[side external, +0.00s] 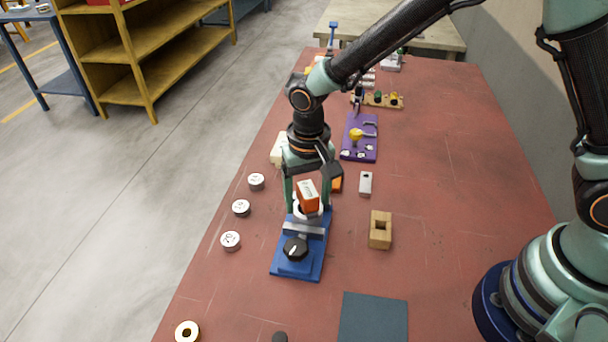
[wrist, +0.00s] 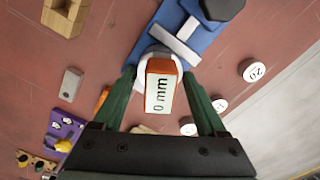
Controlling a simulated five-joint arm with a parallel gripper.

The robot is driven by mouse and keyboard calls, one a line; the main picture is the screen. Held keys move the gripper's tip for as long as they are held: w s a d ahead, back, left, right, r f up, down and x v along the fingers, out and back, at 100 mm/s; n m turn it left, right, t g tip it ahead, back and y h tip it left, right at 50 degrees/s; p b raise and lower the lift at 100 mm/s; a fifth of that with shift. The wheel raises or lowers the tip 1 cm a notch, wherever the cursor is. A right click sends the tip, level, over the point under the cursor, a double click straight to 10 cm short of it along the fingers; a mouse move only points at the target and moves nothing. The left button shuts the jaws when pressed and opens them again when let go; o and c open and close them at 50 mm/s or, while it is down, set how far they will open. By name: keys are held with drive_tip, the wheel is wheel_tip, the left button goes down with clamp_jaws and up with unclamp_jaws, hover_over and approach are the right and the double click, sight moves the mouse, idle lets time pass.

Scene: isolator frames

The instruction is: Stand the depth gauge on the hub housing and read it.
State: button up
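The depth gauge (side external: 308,196) is a small orange block with a white display face. In the wrist view the gauge (wrist: 160,88) shows "0 mm". It appears to stand, slightly tilted in the picture, on a round white part that looks like the hub housing (wrist: 148,56), on a blue fixture (side external: 284,266) with a black knob (side external: 295,248). My gripper (side external: 308,208) is over the fixture, pointing down. In the wrist view my gripper (wrist: 160,73) has its fingers either side of the gauge, with gaps visible. The contact under the gauge is mostly hidden.
Several white numbered discs (side external: 241,208) lie left of the fixture. A wooden block with a hole (side external: 380,230) and a grey piece (side external: 365,183) are to the right. A purple board (side external: 359,150) lies behind. A dark mat (side external: 373,318) and brass ring (side external: 187,332) are in front.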

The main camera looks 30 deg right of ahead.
sight(308, 189)
wheel_tip(308, 189, up, 12)
idle(0.6)
drive_tip(key=shift+r, duration=0.1)
drive_tip(key=s+d+r+n+t, duration=0.1)
drive_tip(key=s+d+r+t, duration=0.1)
drive_tip(key=d, duration=0.7)
drive_tip(key=s+d+r+n+t, duration=0.2)
drive_tip(key=s+d+r, duration=0.3)
drive_tip(key=d, duration=0.5)
drive_tip(key=shift+s+r+t, duration=0.3)
drive_tip(key=shift+s+t, duration=0.5)
drive_tip(key=shift+s, duration=0.3)
